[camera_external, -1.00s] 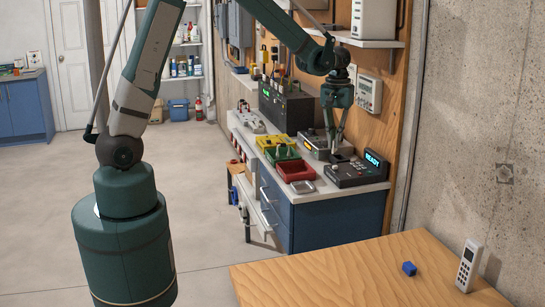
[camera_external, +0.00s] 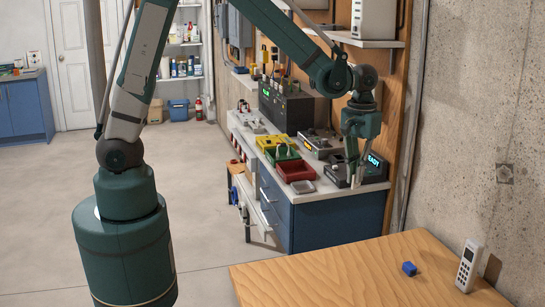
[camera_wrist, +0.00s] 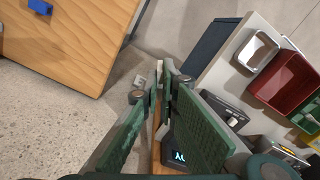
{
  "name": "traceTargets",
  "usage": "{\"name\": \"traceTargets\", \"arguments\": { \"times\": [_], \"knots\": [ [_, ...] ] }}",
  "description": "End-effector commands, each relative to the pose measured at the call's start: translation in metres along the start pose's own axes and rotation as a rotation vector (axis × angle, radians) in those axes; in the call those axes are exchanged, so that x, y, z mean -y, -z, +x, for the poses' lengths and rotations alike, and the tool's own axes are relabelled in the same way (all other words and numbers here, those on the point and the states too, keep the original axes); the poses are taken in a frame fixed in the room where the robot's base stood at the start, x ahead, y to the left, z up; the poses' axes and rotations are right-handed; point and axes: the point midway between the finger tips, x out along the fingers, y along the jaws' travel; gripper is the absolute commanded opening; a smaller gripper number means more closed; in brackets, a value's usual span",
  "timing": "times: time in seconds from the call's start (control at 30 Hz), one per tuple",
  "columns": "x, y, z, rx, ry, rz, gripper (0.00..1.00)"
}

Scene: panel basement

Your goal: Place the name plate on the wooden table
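I cannot make out a name plate for certain in either view. The wooden table (camera_external: 335,275) fills the lower right of the external view; it also shows at the upper left of the wrist view (camera_wrist: 75,45). A blue block (camera_external: 409,268) and an upright white handset (camera_external: 468,266) stand on it.
A red bin (camera_external: 295,171), a yellow bin (camera_external: 273,141) and a small metal tray (camera_external: 302,187) sit on the workbench left of my gripper. The orange wall panel (camera_external: 398,105) and concrete wall (camera_external: 480,110) are close on the right. The table's left part is clear.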

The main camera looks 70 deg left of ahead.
Motion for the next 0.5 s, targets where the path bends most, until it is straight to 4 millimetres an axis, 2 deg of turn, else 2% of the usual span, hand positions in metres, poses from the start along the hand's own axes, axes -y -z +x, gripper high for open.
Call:
{"name": "traceTargets", "arguments": {
  "times": [0.1, 0.5],
  "knots": [
    [-0.020, -0.025, 0.003, 0.000, 0.000, 0.039, 0.00],
    [-0.075, -0.108, 0.009, 0.000, 0.000, 0.158, 0.00]
  ]
}}
